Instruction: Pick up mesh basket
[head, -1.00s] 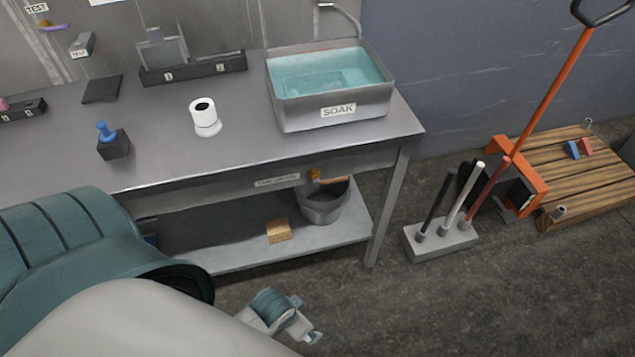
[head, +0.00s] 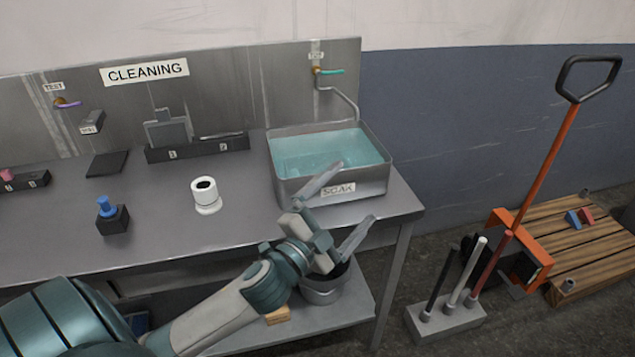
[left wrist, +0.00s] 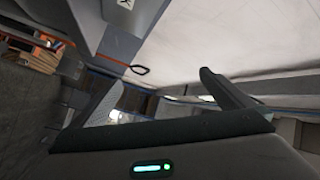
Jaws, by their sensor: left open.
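The grey soak sink (head: 376,183) stands at the right end of the steel bench, filled with blue-green water (head: 305,155). No mesh basket shows clearly; only faint shapes show under the water, and I cannot tell what they are. My left gripper (head: 356,190) is open and empty, in front of the sink's front wall, with one finger across the SOAK label and the other lower right by the bench edge. In the left wrist view its two fingers (left wrist: 160,82) are spread with nothing between them. My right gripper is not in view.
A tap (head: 340,98) hangs over the sink's back. A white cup-like holder (head: 206,200) and a blue-topped block (head: 110,215) stand on the bench (head: 60,235). A grey bucket (head: 322,292) is on the lower shelf. A handle rack (head: 445,322) stands on the floor at right.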

